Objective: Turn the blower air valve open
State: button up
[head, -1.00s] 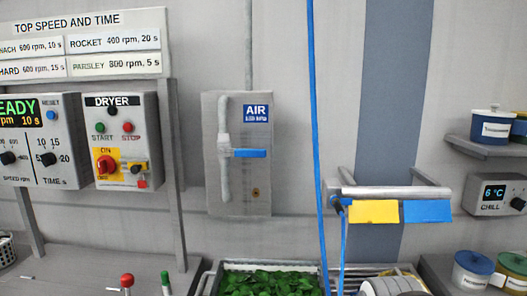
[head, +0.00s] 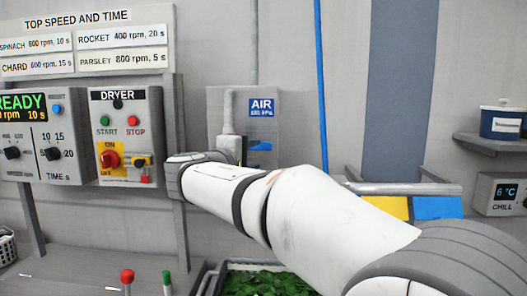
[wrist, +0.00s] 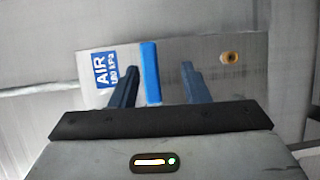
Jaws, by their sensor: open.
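The air valve panel (head: 225,108) is a grey box on the wall with a blue AIR label (head: 262,107). Its blue lever (head: 260,146) points sideways to the right of the pipe in the head view; my arm covers the panel's lower part. In the wrist view the blue lever (wrist: 150,70) runs up and down the picture. My gripper (wrist: 160,70) is open, with one dark blue finger on each side of the lever. The lever lies closer to the left finger; I cannot tell whether they touch.
The dryer panel (head: 126,135) with its knobs stands just left of my wrist. A blue hose (head: 321,80) hangs to the right of the valve panel. A rail (head: 405,189) with yellow and blue cloths is further right. A bin of greens (head: 262,283) is below.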

jog(key=shift+w+a+r+t, duration=0.15)
jog(key=shift+a+r+t, duration=0.15)
jog(key=shift+a+r, duration=0.25)
jog(key=p+x, duration=0.1)
jog(key=x, duration=0.6)
jog(key=shift+w, duration=0.25)
jog(key=shift+c, duration=0.3)
grip_shut()
